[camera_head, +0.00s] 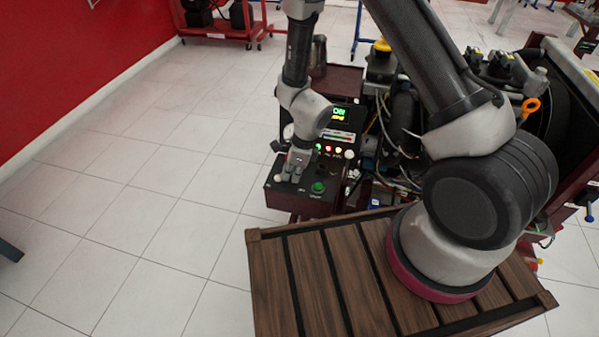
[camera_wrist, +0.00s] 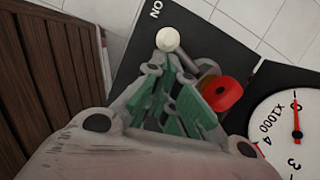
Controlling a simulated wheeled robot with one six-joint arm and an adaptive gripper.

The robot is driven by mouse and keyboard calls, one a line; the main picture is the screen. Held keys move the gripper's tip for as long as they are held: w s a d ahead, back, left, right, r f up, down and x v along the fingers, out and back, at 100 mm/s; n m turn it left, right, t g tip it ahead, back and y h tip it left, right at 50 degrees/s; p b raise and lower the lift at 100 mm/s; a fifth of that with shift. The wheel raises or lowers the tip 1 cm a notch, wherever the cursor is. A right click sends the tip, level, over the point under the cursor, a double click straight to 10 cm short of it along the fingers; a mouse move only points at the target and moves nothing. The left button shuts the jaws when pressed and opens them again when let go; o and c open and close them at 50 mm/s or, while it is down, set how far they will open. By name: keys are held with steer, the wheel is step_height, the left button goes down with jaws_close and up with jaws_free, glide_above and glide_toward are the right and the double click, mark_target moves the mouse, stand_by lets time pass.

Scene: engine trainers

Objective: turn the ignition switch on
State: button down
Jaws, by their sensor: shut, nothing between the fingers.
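A round cream knob (camera_wrist: 168,40), which looks like the tip of the ignition switch's lever, stands on a dark panel (camera_wrist: 198,32) near a white "ON" label (camera_wrist: 156,9). A grey metal piece (camera_wrist: 207,67) shows beside it. My gripper (camera_wrist: 165,75), with green finger pads, is shut and empty. Its fingertips are just below the knob in the wrist view; I cannot tell whether they touch it. In the head view my gripper (camera_head: 285,178) is low over the dark control box (camera_head: 300,202) and hides part of its top, including the switch.
A green button (camera_head: 318,187) sits on the box, with lit lamps (camera_head: 330,148) and a display (camera_head: 340,115) behind. A slatted wooden top (camera_head: 345,280) is in front; tiled floor is clear at left.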

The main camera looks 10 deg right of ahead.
steer(key=shift+w+a, duration=0.1)
steer(key=shift+a, duration=0.35)
stand_by(0.5)
